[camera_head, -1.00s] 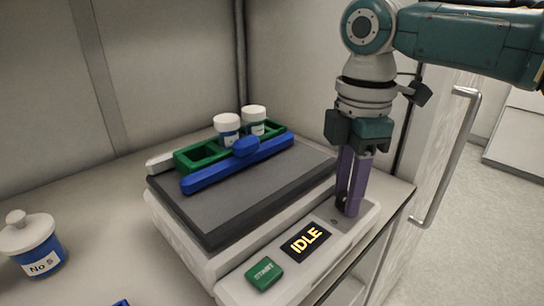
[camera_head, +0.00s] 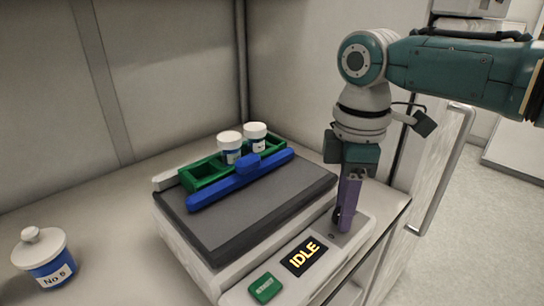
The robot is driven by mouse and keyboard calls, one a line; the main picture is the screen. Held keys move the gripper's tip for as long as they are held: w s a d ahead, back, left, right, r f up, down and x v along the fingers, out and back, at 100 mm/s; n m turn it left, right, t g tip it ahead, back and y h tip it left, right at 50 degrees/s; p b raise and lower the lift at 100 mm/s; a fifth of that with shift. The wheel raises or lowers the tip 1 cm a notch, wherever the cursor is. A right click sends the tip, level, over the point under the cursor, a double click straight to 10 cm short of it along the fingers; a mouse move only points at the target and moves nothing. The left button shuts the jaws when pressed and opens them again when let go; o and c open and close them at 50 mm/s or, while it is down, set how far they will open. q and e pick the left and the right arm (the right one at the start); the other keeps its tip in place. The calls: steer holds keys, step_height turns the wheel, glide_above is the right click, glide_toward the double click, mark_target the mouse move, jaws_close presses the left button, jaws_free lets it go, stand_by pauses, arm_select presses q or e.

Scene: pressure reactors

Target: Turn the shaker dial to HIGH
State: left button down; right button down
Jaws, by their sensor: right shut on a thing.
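The shaker (camera_head: 250,213) has a dark flat platform on a pale base. Its front panel carries a display (camera_head: 304,256) reading IDLE and a green button (camera_head: 265,288). My right gripper (camera_head: 346,222) points down at the right end of this panel, with its purple fingers shut on the dial. The dial is mostly hidden by the fingers, so its setting cannot be read. A small dark part shows beside the fingertips. My left gripper is not in view.
A green rack (camera_head: 205,174) with two white-capped jars (camera_head: 230,147) sits on the platform behind a blue clamp bar (camera_head: 240,180). A lidded jar marked No 5 (camera_head: 45,262) stands on the counter at left. A cabinet handle (camera_head: 440,170) is at right.

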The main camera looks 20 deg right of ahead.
steer(key=m+p, duration=0.1)
steer(key=m, duration=0.1)
steer(key=m+p, duration=0.1)
steer(key=shift+a+r+m+p, duration=0.1)
steer(key=shift+r+m+p, duration=0.2)
steer(key=shift+m, duration=0.1)
steer(key=m+p, duration=0.1)
steer(key=m, duration=0.2)
steer(key=shift+f+m+p, duration=0.1)
steer(key=shift+m+p, duration=0.2)
steer(key=shift+p, duration=0.1)
steer(key=m+p, duration=0.1)
steer(key=m, duration=0.3)
steer(key=shift+m, duration=0.3)
steer(key=m+p, duration=0.1)
steer(key=m, duration=0.3)
steer(key=shift+f+m, duration=0.1)
steer(key=shift+m, duration=0.2)
steer(key=m, duration=0.4)
steer(key=shift+p, duration=0.35)
steer(key=m, duration=0.5)
steer(key=shift+m, duration=0.4)
steer(key=m, duration=0.5)
steer(key=shift+m, duration=0.3)
steer(key=m, duration=0.4)
steer(key=shift+m, duration=0.3)
